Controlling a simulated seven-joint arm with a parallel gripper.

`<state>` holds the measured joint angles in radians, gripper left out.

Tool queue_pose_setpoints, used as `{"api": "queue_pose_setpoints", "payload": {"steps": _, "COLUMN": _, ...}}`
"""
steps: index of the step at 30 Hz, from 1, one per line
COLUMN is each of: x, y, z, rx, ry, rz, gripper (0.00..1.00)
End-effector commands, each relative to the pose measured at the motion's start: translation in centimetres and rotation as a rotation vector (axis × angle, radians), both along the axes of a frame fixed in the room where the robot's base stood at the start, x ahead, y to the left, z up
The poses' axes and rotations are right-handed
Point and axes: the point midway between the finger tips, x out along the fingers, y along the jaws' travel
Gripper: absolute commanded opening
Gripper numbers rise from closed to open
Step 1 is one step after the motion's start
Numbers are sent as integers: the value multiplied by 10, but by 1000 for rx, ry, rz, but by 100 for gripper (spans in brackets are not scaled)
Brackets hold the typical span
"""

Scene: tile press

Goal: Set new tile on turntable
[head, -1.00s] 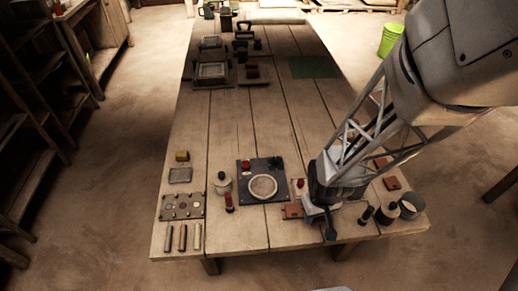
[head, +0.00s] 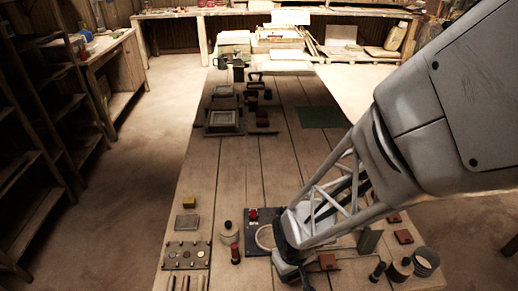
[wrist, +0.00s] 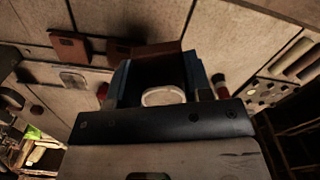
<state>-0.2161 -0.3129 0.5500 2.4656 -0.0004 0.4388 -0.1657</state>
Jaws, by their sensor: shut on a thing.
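My gripper (head: 288,268) is low over the near part of the table, at the right front of the turntable. In the wrist view its two blue-sided fingers (wrist: 155,85) are shut on a reddish-brown tile (wrist: 155,48), seen nearly edge-on across their tips. The head view does not show the held tile clearly. The turntable (head: 264,237) is a pale round disc on a dark square plate, partly hidden by my gripper. A pale disc, apparently the turntable (wrist: 163,97), shows between the fingers in the wrist view.
Red-brown tiles (head: 404,236) lie at the right, with one (head: 328,262) beside my gripper. Round pots (head: 400,268) stand at the right front. A lidded pot (head: 228,232) and a red-topped tool (head: 235,253) stand left of the turntable. A metal plate (head: 186,255) lies front left.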

Motion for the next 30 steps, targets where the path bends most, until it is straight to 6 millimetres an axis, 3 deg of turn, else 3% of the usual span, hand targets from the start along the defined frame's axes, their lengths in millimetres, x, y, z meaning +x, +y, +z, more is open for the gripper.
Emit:
{"api": "queue_pose_setpoints", "payload": {"steps": 19, "x": 2, "y": 5, "z": 1, "rx": 0, "ry": 0, "rz": 11, "gripper": 22}}
{"api": "queue_pose_setpoints", "payload": {"steps": 30, "x": 39, "y": 13, "z": -3, "rx": 0, "ry": 1, "rz": 11, "gripper": 22}}
